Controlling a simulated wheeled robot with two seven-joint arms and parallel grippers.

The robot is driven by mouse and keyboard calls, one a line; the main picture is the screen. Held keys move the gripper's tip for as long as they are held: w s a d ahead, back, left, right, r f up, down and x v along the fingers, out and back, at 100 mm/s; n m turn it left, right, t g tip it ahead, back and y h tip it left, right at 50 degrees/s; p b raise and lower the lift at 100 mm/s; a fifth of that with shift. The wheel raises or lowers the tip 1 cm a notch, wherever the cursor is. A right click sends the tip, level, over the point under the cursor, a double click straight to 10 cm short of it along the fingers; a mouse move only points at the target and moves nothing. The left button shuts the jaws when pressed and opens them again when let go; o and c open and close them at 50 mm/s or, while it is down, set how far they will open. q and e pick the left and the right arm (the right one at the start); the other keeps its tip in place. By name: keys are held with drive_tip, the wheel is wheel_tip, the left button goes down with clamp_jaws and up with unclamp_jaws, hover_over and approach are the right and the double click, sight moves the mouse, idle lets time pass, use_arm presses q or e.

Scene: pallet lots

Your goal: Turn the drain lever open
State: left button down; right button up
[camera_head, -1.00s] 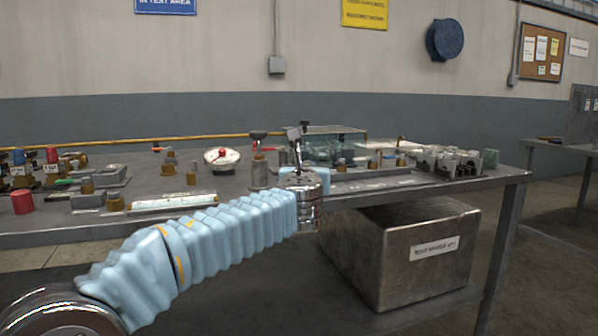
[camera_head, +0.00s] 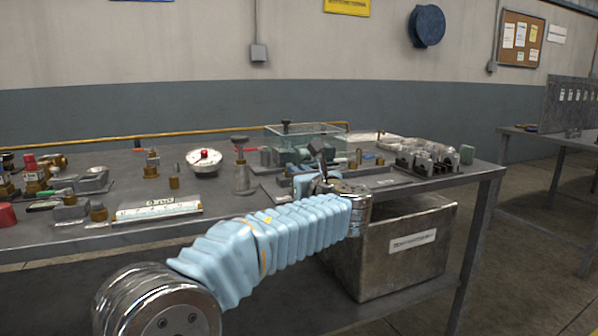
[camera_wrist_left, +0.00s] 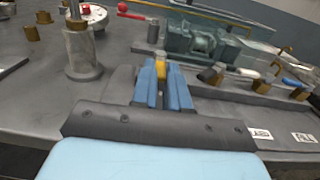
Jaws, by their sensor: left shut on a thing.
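My left gripper (camera_head: 304,184) reaches over the front part of the workbench, beside the glass tank. In the left wrist view its blue fingers (camera_wrist_left: 161,84) are closed on a small brass-yellow piece (camera_wrist_left: 161,69). I cannot tell whether this piece is part of the drain lever, as the fingers hide most of it. A short grey cylinder (camera_wrist_left: 153,31) stands just beyond the fingertips. A red-knobbed lever (camera_wrist_left: 123,8) lies behind it, apart from the gripper. My right gripper is not in view.
The glass tank (camera_head: 292,133) stands behind the gripper. A post with a dark cap (camera_head: 241,178) and a round gauge (camera_head: 203,160) stand to its left. Metal fittings (camera_head: 425,158) stand to the right. A metal box (camera_head: 400,250) sits below the benchtop.

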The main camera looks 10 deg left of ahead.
use_arm(q)
drive_tip(key=c, duration=1.1)
unclamp_jaws()
drive_tip(key=v, duration=1.3)
drive_tip(key=shift+s+d+b, duration=0.2)
drive_tip(key=shift+s+b, duration=0.15)
drive_tip(key=shift+b, duration=0.05)
